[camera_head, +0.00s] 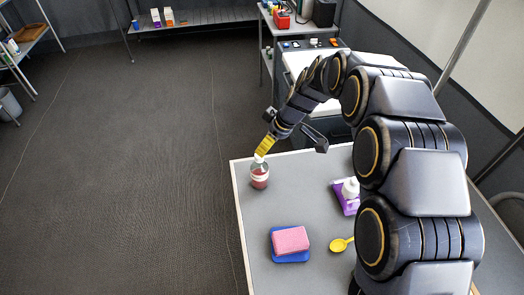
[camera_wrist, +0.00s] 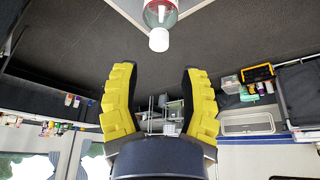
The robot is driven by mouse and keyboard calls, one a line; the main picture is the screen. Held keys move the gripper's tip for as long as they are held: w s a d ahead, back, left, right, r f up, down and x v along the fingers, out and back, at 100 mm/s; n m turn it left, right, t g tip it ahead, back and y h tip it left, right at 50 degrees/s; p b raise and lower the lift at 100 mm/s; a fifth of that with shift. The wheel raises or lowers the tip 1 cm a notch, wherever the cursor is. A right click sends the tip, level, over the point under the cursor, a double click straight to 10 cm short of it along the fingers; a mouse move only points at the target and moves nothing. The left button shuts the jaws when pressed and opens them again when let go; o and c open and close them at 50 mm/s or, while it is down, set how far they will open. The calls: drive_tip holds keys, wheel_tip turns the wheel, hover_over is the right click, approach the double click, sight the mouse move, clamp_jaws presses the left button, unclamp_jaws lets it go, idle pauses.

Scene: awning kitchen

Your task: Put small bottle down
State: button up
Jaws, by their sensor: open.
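The small bottle (camera_head: 259,179), clear with a white cap and red contents, stands upright on the grey table (camera_head: 254,222) near its far left corner. In the wrist view the bottle (camera_wrist: 160,15) is at the top edge, its white cap toward my gripper. My gripper (camera_head: 264,147), with yellow finger pads, is just above and behind the cap in the head view. In the wrist view its two fingers (camera_wrist: 158,72) are spread apart with nothing between them, and the cap lies beyond their tips. The bottle's base is cut off in the wrist view.
A pink sponge (camera_head: 290,239) lies on a blue one (camera_head: 291,258) at the table's front. A yellow spoon (camera_head: 341,244) and a purple item (camera_head: 345,204) with a white-topped bottle (camera_head: 350,187) are to the right, beside my arm. The table between them is clear.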

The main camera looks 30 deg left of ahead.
drive_tip(key=s+d+r+m+h, duration=0.1)
drive_tip(key=s+d+r+m, duration=0.25)
drive_tip(key=d, duration=0.35)
drive_tip(key=s+d+r+m, duration=0.2)
drive_tip(key=d+r, duration=0.3)
drive_tip(key=d, duration=0.2)
drive_tip(key=s+d+r+m+h, duration=0.1)
drive_tip(key=s+d+r+m, duration=0.2)
drive_tip(key=d, duration=0.5)
drive_tip(key=s+d+r+m+g+h, duration=0.1)
drive_tip(key=s+d+m+h, duration=0.1)
drive_tip(key=s+d+m, duration=0.7)
drive_tip(key=s+d, duration=0.5)
drive_tip(key=s, duration=0.3)
drive_tip(key=shift+s+d+g+h, duration=0.15)
drive_tip(key=shift+s+g+h, duration=0.15)
drive_tip(key=shift+s+g, duration=0.1)
drive_tip(key=shift+m, duration=0.25)
